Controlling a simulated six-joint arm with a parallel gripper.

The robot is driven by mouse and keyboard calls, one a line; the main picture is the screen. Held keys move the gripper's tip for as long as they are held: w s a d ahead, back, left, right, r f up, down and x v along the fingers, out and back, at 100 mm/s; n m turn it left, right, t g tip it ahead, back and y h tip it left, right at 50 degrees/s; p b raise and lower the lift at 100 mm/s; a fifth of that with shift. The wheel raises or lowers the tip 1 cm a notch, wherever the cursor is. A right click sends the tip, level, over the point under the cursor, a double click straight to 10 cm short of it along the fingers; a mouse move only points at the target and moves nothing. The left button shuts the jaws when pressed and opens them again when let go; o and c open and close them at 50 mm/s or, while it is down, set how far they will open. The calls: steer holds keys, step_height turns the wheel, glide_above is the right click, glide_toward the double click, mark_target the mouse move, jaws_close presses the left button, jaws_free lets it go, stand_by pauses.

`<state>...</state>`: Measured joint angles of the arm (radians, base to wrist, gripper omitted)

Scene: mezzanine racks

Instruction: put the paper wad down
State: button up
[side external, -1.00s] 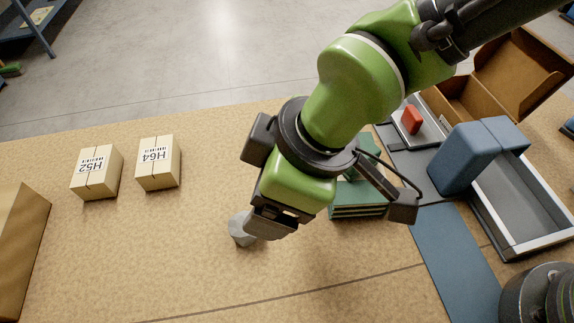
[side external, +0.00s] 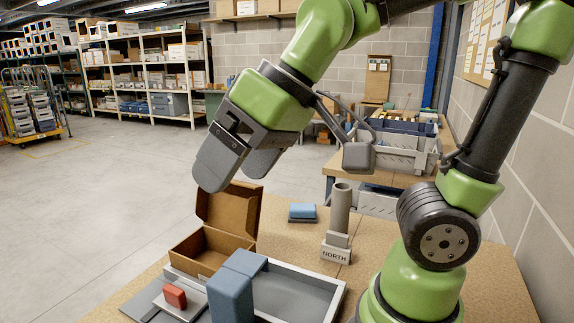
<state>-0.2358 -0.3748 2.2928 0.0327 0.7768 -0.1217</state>
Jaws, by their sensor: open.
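My gripper (side external: 235,178) is in the upper middle of the side view.
The open carton (side external: 222,255) stands on the worktop (side external: 485,285). Near it are blue blocks (side external: 232,295), a red block (side external: 175,295) and a grey tray (side external: 320,300). A grey cylinder (side external: 340,208) stands by a NORTH block (side external: 336,254). A blue block (side external: 302,211) lies behind.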

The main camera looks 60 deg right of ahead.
steer(key=s+d+m+t+h, duration=0.1)
steer(key=s+d+m, duration=0.3)
steer(key=s, duration=0.2)
steer(key=shift+d+f, duration=0.15)
steer(key=shift+d, duration=0.2)
